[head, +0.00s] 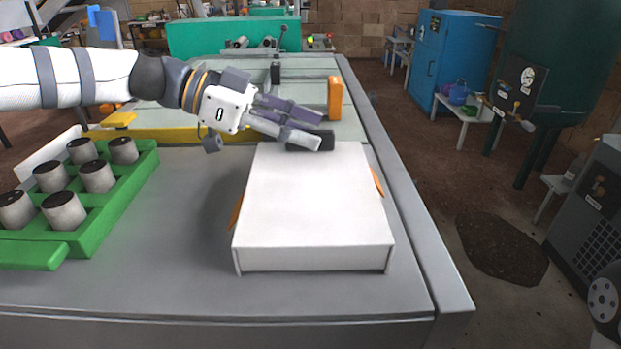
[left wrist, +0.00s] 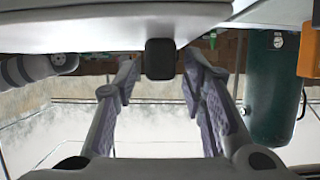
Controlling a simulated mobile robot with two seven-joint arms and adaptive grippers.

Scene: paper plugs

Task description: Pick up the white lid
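The white lid (head: 312,195) is a broad, flat, box-like cover lying level on the grey table. Orange parts stick out at its left and right sides; what is under it is hidden. My left gripper (head: 316,130) is open at the lid's far edge, reaching in from the left. A black block (head: 325,146) sits at that edge, close to the fingertips. In the left wrist view, my two fingers (left wrist: 160,78) are spread, with a dark block (left wrist: 160,58) seen between their tips. I cannot tell whether they touch it. My right gripper is not in view.
A green tray (head: 115,205) with several grey cylinders, dark on top, stands at the left. A yellow bar (head: 165,135) crosses the table behind. An orange upright block (head: 334,98) stands beyond the lid. The table's right edge is close to the lid; bare table lies between tray and lid.

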